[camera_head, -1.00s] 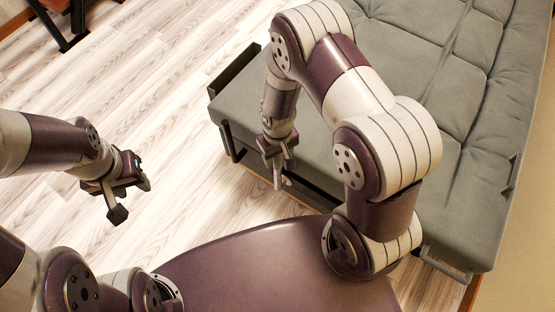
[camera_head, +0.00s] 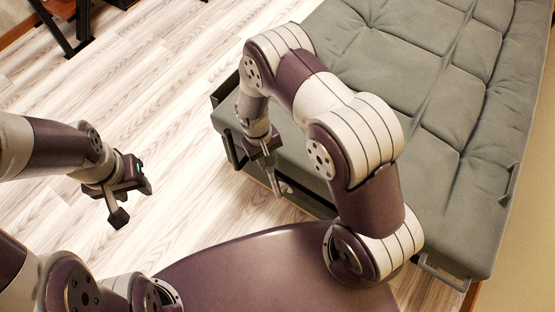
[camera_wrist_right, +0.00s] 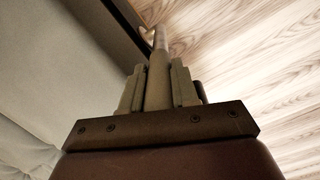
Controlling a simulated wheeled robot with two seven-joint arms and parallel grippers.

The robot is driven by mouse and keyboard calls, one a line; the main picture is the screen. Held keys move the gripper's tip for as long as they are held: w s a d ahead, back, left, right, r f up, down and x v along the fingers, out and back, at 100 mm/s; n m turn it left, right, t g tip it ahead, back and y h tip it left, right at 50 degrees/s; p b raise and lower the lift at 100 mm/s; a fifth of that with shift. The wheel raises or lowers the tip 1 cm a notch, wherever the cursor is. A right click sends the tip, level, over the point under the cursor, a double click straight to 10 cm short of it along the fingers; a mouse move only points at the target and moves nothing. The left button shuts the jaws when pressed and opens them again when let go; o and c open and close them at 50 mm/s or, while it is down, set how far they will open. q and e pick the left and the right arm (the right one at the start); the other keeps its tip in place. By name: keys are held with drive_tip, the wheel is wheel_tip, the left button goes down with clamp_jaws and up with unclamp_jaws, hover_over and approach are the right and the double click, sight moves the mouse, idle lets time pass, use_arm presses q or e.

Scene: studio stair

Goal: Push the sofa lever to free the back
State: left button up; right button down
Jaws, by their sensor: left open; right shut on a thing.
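The grey sofa (camera_head: 360,120) fills the right of the head view, with its tufted upper surface lying flat. My right gripper (camera_head: 270,168) is low at the sofa's near edge. In the right wrist view its fingers (camera_wrist_right: 158,92) are shut around a pale round rod (camera_wrist_right: 160,62), which appears to be the sofa lever; its pinkish far end points toward the floor. In the head view the held part is small and partly hidden by the fingers. My left gripper (camera_head: 120,200) is open and empty above the floor, well left of the sofa.
A metal handle (camera_head: 440,276) sticks out at the sofa's near right corner, and another (camera_head: 512,183) is on its right side. Dark furniture legs (camera_head: 70,30) stand at the top left. The wooden floor (camera_head: 170,90) between is clear.

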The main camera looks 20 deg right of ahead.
drive_tip(key=shift+g+h, duration=0.6)
drive_tip(key=shift+g, duration=0.2)
drive_tip(key=w+a+b, duration=0.1)
drive_tip(key=w+a+f+b, duration=0.1)
drive_tip(key=w, duration=0.1)
drive_tip(key=shift+w+a+f, duration=0.15)
drive_tip(key=shift+w+a, duration=0.1)
drive_tip(key=shift+a, duration=0.15)
drive_tip(key=c, duration=0.8)
unclamp_jaws()
drive_tip(key=shift+c, duration=0.2)
